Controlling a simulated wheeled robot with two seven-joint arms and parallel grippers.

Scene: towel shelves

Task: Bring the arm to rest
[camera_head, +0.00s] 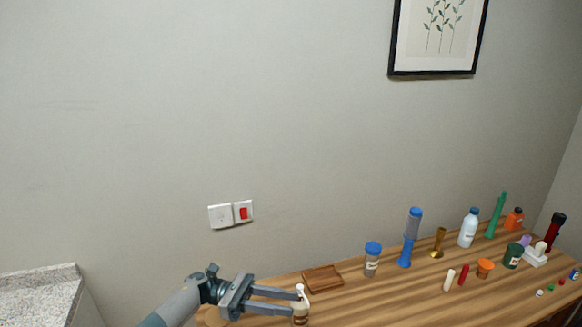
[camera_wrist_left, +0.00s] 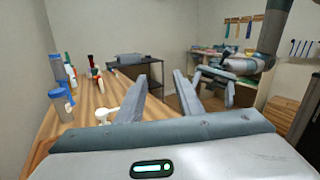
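My left gripper (camera_head: 296,302) reaches in from the lower left in the head view, over the near left end of the wooden table. Its two fingers are apart with nothing between them; they also show open in the left wrist view (camera_wrist_left: 160,88). A white-topped bottle (camera_head: 300,307) stands by the fingertips in the head view. In the left wrist view a white top (camera_wrist_left: 104,115) lies just outside the left finger. My right arm shows at the right of the left wrist view, with its gripper (camera_wrist_left: 213,92) small, fingers apart and empty.
The wooden table (camera_head: 400,300) carries a brown tray (camera_head: 322,278), a blue-lidded jar (camera_head: 372,262), a blue-topped bottle (camera_head: 408,240), a white bottle (camera_head: 468,229) and several small items to the right. A stone-topped counter (camera_head: 40,290) stands lower left.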

